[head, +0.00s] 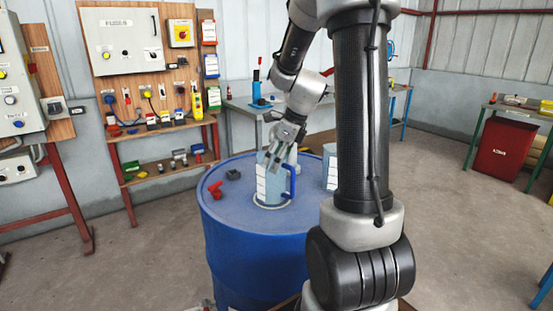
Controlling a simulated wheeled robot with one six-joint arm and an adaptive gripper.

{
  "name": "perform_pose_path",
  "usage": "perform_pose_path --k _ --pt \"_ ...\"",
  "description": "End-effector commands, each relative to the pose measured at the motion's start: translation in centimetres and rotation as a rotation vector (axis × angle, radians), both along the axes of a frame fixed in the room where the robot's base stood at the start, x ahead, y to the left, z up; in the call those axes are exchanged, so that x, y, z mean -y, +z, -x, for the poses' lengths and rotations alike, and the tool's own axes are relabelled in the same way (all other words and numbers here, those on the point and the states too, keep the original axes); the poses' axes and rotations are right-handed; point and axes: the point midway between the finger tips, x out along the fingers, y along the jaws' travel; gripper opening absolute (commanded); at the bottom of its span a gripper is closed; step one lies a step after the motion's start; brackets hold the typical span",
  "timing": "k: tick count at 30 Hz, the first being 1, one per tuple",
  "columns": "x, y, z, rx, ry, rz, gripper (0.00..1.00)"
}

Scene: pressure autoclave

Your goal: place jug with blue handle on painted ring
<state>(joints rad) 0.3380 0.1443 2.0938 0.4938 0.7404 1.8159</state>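A pale blue-grey jug (268,184) with white label patches and a blue handle (290,181) stands upright on the blue drum's top. A pale painted ring (257,203) shows around its base; the jug appears to stand within it. My gripper (279,161) points down at the jug's top, its fingers overlapping the rim in the picture. I cannot tell whether the fingers touch or grip the jug. The far side of the jug and part of its rim are hidden by the gripper.
The blue drum (240,245) also bears a red valve-like piece (215,189), a small dark block (233,174) and a second pale jug (328,166), partly hidden behind my arm. A bench (245,107) stands behind. The drum top's left front is clear.

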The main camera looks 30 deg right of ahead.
Motion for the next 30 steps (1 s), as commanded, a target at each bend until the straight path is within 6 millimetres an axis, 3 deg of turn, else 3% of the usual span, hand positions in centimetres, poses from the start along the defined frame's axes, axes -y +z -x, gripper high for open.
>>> perform_pose_path --k 2,3,6,20,30 --pt "0.0 -0.3 0.0 -0.001 0.000 0.000 0.41" --pt "0.0 -0.3 0.0 -0.001 0.000 0.000 0.84" --pt "0.0 -0.3 0.0 -0.001 0.000 -0.001 1.00" --pt "0.1 0.4 0.1 0.003 -0.001 0.000 1.00" --pt "1.8 6.9 2.2 0.005 -0.003 0.002 1.00"
